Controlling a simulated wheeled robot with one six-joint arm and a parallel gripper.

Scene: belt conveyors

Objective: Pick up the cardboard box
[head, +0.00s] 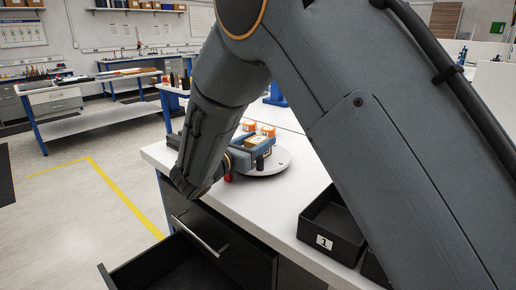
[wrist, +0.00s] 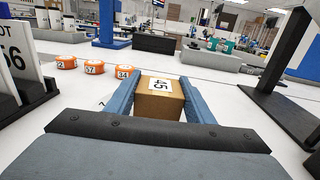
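The cardboard box (wrist: 160,105) is small and brown with a white label reading 45 on top. In the wrist view it sits between the two blue fingers of my gripper (wrist: 160,88), with little or no gap on either side. Whether the fingers press on it I cannot tell. In the head view my gripper (head: 256,149) is low over a round white plate (head: 270,169) on the white bench, and the box (head: 257,140) shows only partly between the fingers.
Several orange round containers with number labels (wrist: 93,67) stand left of the box. A black bin marked 1 (head: 325,242) stands at the bench's front right. An open dark drawer (head: 165,262) juts out below the bench. A dark stand (wrist: 285,105) is at right.

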